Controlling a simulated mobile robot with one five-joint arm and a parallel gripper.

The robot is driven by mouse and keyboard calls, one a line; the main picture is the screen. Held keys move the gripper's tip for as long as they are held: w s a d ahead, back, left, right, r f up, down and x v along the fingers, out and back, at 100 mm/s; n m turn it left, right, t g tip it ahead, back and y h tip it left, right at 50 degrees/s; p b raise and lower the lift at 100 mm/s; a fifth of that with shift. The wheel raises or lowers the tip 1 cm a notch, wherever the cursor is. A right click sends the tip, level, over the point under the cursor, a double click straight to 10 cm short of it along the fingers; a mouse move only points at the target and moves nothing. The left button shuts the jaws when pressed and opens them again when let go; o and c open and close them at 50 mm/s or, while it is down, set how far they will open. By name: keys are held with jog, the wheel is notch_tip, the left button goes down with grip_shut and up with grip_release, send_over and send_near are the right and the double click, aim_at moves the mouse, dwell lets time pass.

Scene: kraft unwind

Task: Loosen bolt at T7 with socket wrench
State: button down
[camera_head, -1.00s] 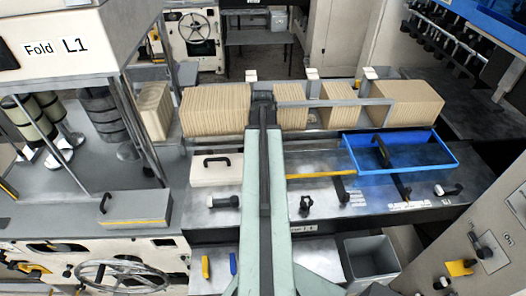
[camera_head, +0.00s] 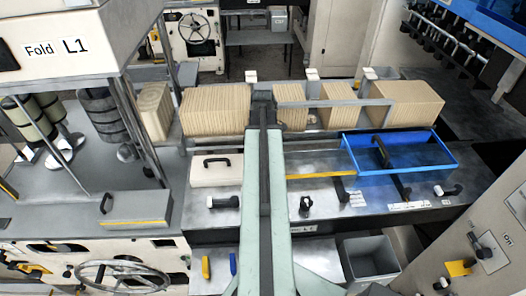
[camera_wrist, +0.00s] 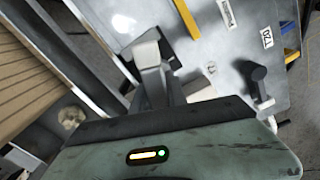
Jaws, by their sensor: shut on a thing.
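My gripper (camera_head: 262,92) is at the far end of my pale green arm, beside the row of brown stacks. In the wrist view it (camera_wrist: 155,85) is shut on a grey thing with a pale, blocky end (camera_wrist: 148,52). I cannot tell from its shape whether this is the socket wrench. No bolt can be made out, and no label reading T7 is legible. A grey metal bench (camera_head: 325,190) with several black handles lies below and right of my gripper. Part of the bench is hidden by my arm.
Brown stacks (camera_head: 215,112) line the back behind a metal rail. A blue tray (camera_head: 450,158) stands on the bench at right. A grey bin (camera_head: 370,262) stands in front. A black lever (camera_wrist: 257,80) and yellow bars (camera_wrist: 187,18) show in the wrist view.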

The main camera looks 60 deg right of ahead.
dwell(0.4)
notch_tip(320, 180, up, 5)
jog(key=p, duration=0.5)
jog(key=shift+r, duration=0.1)
jog(key=shift+s, duration=0.1)
